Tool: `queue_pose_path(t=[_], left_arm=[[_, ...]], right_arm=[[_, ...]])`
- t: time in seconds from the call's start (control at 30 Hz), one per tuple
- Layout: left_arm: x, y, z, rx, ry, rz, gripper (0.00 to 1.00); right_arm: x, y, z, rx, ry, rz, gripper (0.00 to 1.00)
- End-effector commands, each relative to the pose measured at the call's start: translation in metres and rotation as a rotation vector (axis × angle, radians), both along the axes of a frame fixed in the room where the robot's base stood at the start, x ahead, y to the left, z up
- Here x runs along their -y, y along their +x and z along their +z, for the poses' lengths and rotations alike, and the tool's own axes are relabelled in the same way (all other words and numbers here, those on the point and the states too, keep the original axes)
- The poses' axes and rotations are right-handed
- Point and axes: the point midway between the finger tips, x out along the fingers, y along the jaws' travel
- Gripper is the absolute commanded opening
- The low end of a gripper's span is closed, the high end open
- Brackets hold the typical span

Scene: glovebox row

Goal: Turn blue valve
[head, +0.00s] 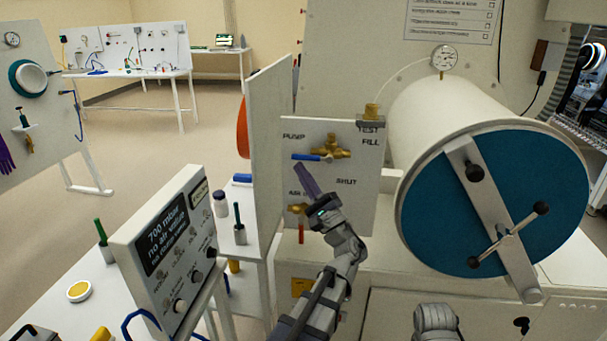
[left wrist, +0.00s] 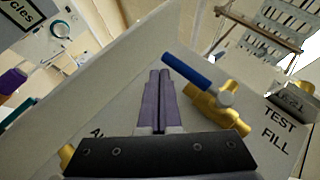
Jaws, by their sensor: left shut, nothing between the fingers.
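The blue valve has a blue lever handle (head: 308,157) lying level to the left of its brass body (head: 332,150) on a white panel (head: 362,205). Labels around it read PUMP, TEST, FILL and SHUT. My left gripper (head: 301,172) is shut and empty, just below the handle's left end. In the left wrist view, the purple fingers (left wrist: 159,76) lie together beside the blue handle (left wrist: 188,71). A small gap seems to show between them, though contact is hard to judge. The brass body (left wrist: 222,106) lies to their right. My right gripper is not in view.
A brass valve with a red handle (head: 301,232) hangs below, partly behind my left gripper. A white upright board (head: 268,150) stands close on the left. A large cylinder with a blue door (head: 545,190) is at right. A readout box (head: 165,250) stands at lower left.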

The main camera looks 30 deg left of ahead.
Motion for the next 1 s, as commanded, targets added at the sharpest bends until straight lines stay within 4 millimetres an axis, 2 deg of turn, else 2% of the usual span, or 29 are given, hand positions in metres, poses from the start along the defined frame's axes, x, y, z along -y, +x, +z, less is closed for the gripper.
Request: queue_pose_path(t=[0.57, 0.77, 0.93, 1.0], left_arm=[[0.000, 0.001, -0.006, 0.000, 0.000, 0.000, 0.00], [-0.001, 0.004, -0.024, 0.000, 0.000, 0.000, 0.00], [-0.001, 0.008, -0.048, 0.000, 0.000, 0.000, 0.00], [0.001, -0.002, -0.059, 0.000, 0.000, 0.000, 0.00]], right_arm=[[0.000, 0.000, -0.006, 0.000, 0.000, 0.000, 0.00], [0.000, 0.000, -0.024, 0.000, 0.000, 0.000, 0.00], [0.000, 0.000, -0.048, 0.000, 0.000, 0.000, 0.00], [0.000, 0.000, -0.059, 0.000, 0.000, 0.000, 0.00]])
